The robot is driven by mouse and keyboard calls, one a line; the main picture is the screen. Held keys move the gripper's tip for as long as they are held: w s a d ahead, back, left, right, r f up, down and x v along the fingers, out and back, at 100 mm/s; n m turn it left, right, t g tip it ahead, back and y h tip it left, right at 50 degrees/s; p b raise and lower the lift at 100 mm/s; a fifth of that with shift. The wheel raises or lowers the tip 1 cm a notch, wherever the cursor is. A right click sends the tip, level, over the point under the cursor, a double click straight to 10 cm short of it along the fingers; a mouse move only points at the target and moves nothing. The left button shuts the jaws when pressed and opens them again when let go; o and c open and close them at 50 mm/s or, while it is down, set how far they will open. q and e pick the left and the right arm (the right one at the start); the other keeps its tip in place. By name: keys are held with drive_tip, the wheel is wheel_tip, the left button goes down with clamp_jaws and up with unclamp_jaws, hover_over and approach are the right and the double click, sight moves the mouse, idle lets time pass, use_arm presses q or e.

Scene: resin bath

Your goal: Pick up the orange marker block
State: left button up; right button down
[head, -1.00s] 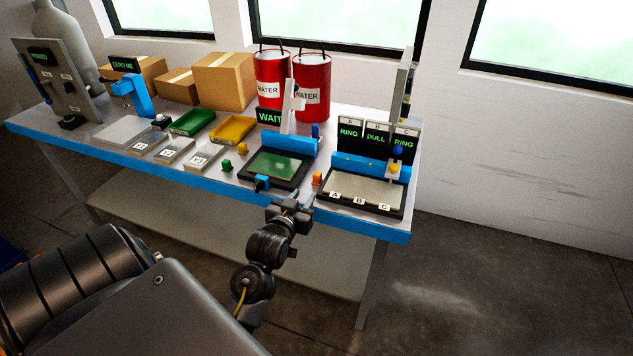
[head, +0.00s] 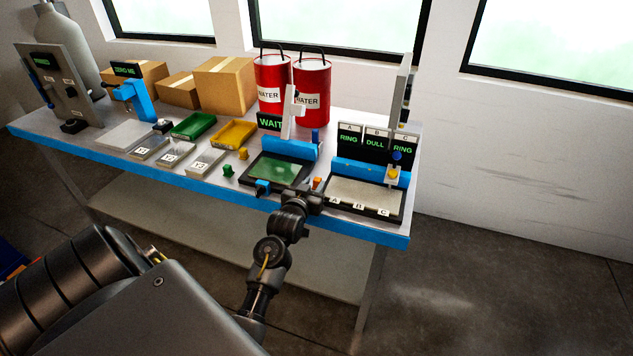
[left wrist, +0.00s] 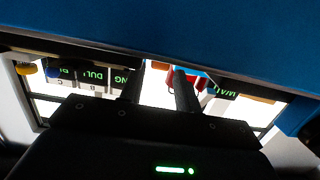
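The orange marker block (head: 317,182) stands near the front edge of the table, between the green-screened device and the tray marked A, B, C. Its lower part is hidden by my left gripper (head: 306,190), which is at the table's front edge, just in front of the block. In the left wrist view, which is upside down, the two fingers of my left gripper (left wrist: 159,82) are apart with nothing clearly held between them. My right gripper is not in view.
The table's blue front edge (head: 225,195) is close to my left gripper. The green-screened device (head: 280,170) is left of the block; the A, B, C tray (head: 365,193) is right.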

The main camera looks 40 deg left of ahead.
use_arm(q)
drive_tip(key=shift+w+a+f, duration=0.1)
drive_tip(key=shift+w+a, duration=0.1)
drive_tip(key=shift+w, duration=0.5)
clamp_jaws()
drive_tip(key=shift+r, duration=0.7)
drive_tip(key=s+a+r, duration=0.3)
drive_tip(key=s+r, duration=0.8)
drive_tip(key=s, duration=0.2)
drive_tip(key=shift+s+r, duration=0.35)
